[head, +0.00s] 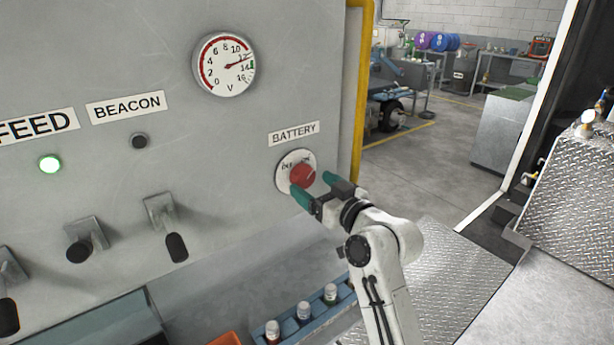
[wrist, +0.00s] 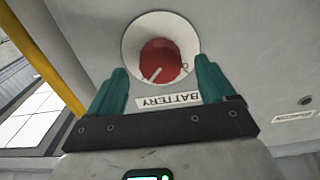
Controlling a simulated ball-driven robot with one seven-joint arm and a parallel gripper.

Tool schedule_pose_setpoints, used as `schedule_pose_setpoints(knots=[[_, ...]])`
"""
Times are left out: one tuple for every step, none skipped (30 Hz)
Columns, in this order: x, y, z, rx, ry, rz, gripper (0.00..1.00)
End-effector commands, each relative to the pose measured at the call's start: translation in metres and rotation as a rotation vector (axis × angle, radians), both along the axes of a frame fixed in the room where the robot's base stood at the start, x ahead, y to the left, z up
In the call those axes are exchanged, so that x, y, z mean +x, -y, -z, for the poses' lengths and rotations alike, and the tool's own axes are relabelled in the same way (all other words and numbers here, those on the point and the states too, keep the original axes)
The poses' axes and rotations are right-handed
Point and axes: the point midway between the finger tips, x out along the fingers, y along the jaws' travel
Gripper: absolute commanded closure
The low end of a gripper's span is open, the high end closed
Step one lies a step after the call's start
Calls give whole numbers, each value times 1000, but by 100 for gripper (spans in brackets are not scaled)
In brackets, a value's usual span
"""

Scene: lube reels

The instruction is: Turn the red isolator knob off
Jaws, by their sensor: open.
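The red isolator knob (head: 303,175) sits on a round white plate (head: 287,166) under the BATTERY label (head: 294,133) on the grey panel. In the wrist view the red knob (wrist: 160,62) shows a pale pointer line slanting to its lower left. My gripper (head: 318,188) is open, with its green fingertips close to the knob. In the wrist view my gripper (wrist: 158,80) has one finger on each side below the knob, with clear space between them. I cannot tell whether either finger touches the knob.
A voltmeter (head: 224,64), a dark BEACON lamp (head: 139,141), a lit green lamp (head: 50,163) and several switches share the panel. A yellow post (head: 361,100) edges it on the right. A blue tray (head: 345,300) of bottles lies below. Open floor (head: 410,165) is beyond.

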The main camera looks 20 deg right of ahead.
Motion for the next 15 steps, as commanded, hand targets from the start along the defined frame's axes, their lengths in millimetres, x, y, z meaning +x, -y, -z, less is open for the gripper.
schedule_pose_setpoints(knots=[[8, -3, -2, 0, 0, -1, 17], [11, -4, -2, 0, -1, -1, 17], [16, -5, -1, 0, -1, -1, 17], [19, -6, -1, 0, -1, -1, 17], [21, -7, -1, -1, 0, -1, 17], [24, -8, -1, 0, 0, -1, 17], [26, -9, -1, 0, 0, -1, 17], [27, -9, -1, 0, -1, -1, 17], [29, -10, 0, 0, -1, -1, 17], [29, -10, 0, 0, -1, -1, 17], [30, -10, 0, 0, -1, 0, 17], [30, -10, 1, 0, -1, 0, 17], [31, -10, 1, 0, -1, 0, 17], [31, -10, 1, 0, -1, 0, 17], [31, -10, 1, 0, -1, 0, 17]])
